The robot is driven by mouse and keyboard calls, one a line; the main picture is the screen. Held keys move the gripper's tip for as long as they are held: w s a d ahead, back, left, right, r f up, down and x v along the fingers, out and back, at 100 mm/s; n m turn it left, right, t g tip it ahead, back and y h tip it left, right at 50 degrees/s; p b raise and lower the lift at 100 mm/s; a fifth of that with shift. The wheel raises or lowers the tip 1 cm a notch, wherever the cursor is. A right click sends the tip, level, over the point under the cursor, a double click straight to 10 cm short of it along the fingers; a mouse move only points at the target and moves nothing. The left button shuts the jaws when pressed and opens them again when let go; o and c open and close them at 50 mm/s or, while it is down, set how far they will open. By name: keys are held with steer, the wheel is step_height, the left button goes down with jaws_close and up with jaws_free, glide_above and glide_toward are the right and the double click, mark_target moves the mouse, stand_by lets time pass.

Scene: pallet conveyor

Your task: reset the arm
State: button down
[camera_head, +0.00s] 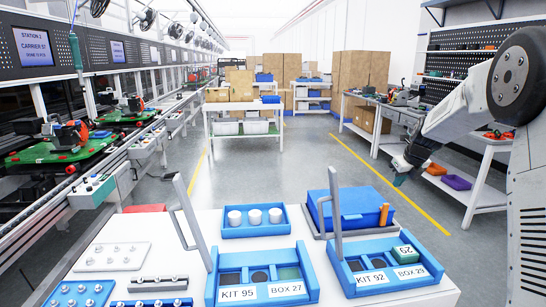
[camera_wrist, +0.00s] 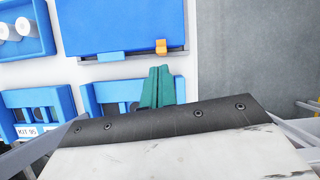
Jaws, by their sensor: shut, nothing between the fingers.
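My arm comes in from the right side in the head view. My gripper (camera_head: 398,181) hangs low to the right of the white table, out over the floor side, with its teal fingertips pointing down. In the wrist view my gripper (camera_wrist: 158,72) shows its teal fingers pressed together, with nothing between them. In that picture the fingers overlap the right-hand blue kit tray (camera_wrist: 96,92) and sit below the blue lidded box (camera_wrist: 120,25). No contact with either is visible.
A conveyor line (camera_head: 95,165) runs left. A shelf cart (camera_head: 484,200) stands right. Middle floor is clear.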

steer(key=s+a+r+n+g, duration=0.1)
steer(key=s+a+r+n, duration=0.1)
steer(key=s+a+n, duration=0.5)
steer(key=s+a+r+n+g, duration=0.1)
steer(key=s+a+r+n, duration=0.2)
steer(key=s+a+n, duration=0.5)
steer(key=s+a+r+n+g, duration=0.1)
steer(key=s+a+n, duration=0.6)
steer(key=s+n, duration=1.2)
steer(key=shift+s+a+r+g, duration=0.25)
steer(key=shift+s+r, duration=0.4)
steer(key=shift+s, duration=6.85)
steer(key=shift+d, duration=0.1)
